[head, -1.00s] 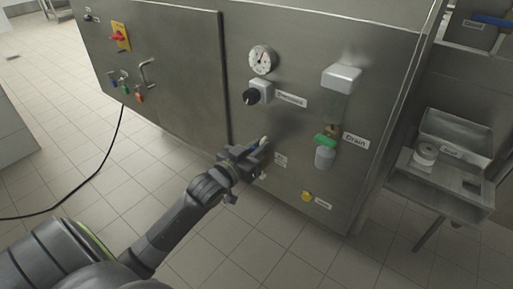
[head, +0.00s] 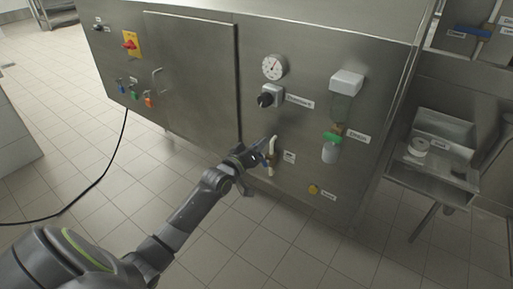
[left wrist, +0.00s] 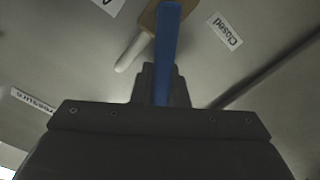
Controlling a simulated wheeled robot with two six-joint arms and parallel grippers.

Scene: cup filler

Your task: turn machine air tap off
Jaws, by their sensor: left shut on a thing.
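The air tap (head: 272,154) is on the steel machine front, low and near the middle of the head view, with a pale pipe. My left gripper (head: 262,160) reaches it from the lower left and covers part of it. In the left wrist view, the blue tap lever (left wrist: 166,55) runs down between my left fingers (left wrist: 160,85), which are shut on it. The brass-coloured tap body (left wrist: 150,16) and the pale pipe (left wrist: 131,52) show behind it. A "Closed" label (left wrist: 223,32) is right of the lever. My right gripper is not in view.
Above the tap are a black pressure knob (head: 266,99) and a gauge (head: 274,67). A drain bowl with a green part (head: 331,138) sticks out to the right. A yellow knob (head: 313,189) is lower right. A black cable (head: 104,163) lies on the tiled floor at left.

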